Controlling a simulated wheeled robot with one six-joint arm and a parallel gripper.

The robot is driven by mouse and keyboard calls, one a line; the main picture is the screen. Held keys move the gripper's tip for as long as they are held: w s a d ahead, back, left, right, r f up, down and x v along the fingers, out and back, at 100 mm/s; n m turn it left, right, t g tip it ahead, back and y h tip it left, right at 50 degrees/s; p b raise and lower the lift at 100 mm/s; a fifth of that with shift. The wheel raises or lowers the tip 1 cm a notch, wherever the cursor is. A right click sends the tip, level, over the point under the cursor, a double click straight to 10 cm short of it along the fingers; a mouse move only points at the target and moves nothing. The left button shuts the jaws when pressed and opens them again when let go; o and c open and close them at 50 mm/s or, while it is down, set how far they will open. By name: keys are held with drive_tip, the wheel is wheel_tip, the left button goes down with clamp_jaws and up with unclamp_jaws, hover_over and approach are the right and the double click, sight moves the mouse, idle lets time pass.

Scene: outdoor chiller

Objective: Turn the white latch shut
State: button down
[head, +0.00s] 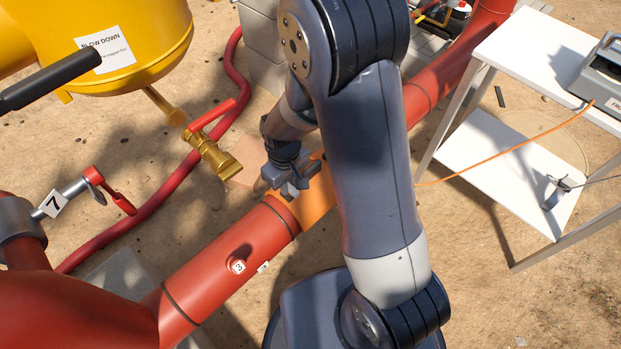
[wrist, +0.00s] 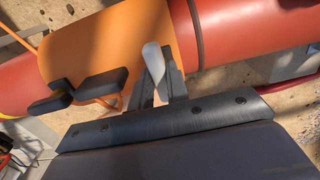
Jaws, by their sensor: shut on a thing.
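The white latch (wrist: 153,62) shows in the wrist view as a small pale tab in front of an orange section (wrist: 100,45) of the pipe. My gripper (wrist: 160,82) is shut on the latch, with its grey fingers on either side of it. In the head view my gripper (head: 291,186) is low at the orange section (head: 315,200), and I cannot make out the latch there. The latch's base and pivot are hidden by the fingers, so I cannot tell its exact angle.
Black blocks (wrist: 101,84) with an orange cord lie left of the fingers. A red pipe (head: 225,265) runs past the gripper. A brass valve with a red lever (head: 212,150) is at left. A white table (head: 520,50) stands at right, with an orange cable beside it.

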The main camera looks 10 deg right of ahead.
drive_tip(key=shift+f, duration=0.15)
idle(0.4)
drive_tip(key=m, duration=0.8)
drive_tip(key=shift+s+m+b, duration=0.1)
drive_tip(key=shift+m+b, duration=0.25)
drive_tip(key=shift+m, duration=0.05)
drive_tip(key=m, duration=0.4)
drive_tip(key=shift+d+f, duration=0.1)
drive_tip(key=m, duration=0.4)
drive_tip(key=shift+m, duration=0.3)
drive_tip(key=c, duration=1.6)
unclamp_jaws()
drive_tip(key=o, duration=0.8)
